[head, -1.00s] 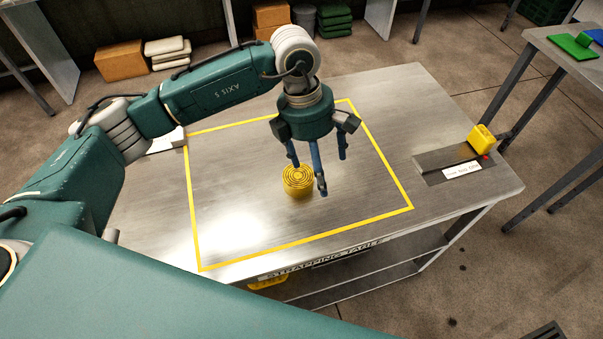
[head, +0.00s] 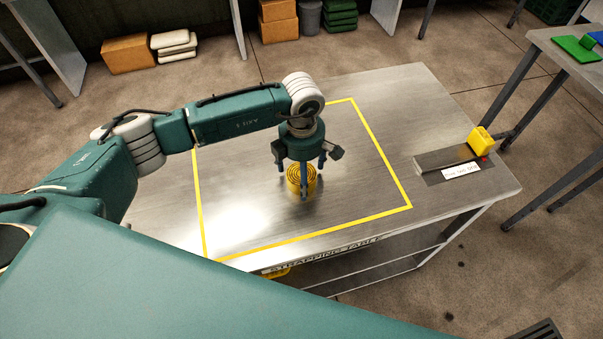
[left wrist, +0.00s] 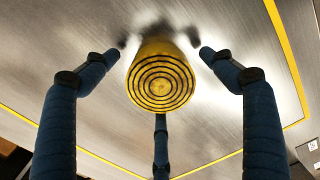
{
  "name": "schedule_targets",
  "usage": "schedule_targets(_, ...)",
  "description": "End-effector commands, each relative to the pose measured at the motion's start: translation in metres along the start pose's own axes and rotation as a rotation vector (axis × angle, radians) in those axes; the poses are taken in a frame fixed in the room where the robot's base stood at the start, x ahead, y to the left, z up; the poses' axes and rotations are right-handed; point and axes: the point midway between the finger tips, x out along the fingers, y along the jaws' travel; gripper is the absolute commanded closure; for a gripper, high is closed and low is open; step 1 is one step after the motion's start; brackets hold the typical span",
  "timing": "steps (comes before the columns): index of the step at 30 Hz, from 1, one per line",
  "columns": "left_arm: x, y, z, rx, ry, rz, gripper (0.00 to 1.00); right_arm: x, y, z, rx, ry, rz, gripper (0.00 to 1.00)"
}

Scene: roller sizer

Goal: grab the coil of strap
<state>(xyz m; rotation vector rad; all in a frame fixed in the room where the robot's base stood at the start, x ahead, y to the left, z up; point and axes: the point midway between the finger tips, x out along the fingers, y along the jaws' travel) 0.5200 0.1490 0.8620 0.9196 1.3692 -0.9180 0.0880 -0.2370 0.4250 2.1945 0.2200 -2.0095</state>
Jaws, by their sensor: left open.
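The coil of strap (head: 301,177) is a yellow upright roll with dark rings on its top. It stands on the metal strapping table (head: 400,110), inside the yellow outline. My left gripper (head: 304,180) is open above and around the coil in the head view, pointing down. In the left wrist view the coil (left wrist: 161,82) sits between the blue fingers, with one finger at the left, one at the right and one below. Gaps show between the side fingers and the coil. My right gripper is not in view.
A sealing device with a yellow block (head: 481,139) sits on the table's right end. Another table with green and blue pieces (head: 575,46) stands at the far right. The tabletop around the coil is clear.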

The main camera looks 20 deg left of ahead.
Motion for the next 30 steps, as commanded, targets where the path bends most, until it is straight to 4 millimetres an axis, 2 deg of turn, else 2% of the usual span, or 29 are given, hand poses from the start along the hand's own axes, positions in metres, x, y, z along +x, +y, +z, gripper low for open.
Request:
schedule_targets(8,0.005,0.000,0.001,0.001,-0.002,0.000,0.16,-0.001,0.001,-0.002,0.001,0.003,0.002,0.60)
schedule_targets(16,0.004,0.000,0.001,0.001,-0.002,0.000,0.67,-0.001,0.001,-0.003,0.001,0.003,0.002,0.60)
schedule_targets(25,0.003,0.000,0.001,0.001,-0.002,0.001,0.68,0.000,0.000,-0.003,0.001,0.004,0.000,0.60)
schedule_targets(30,-0.009,0.001,0.002,0.002,-0.005,0.003,0.68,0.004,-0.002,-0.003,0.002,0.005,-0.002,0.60)
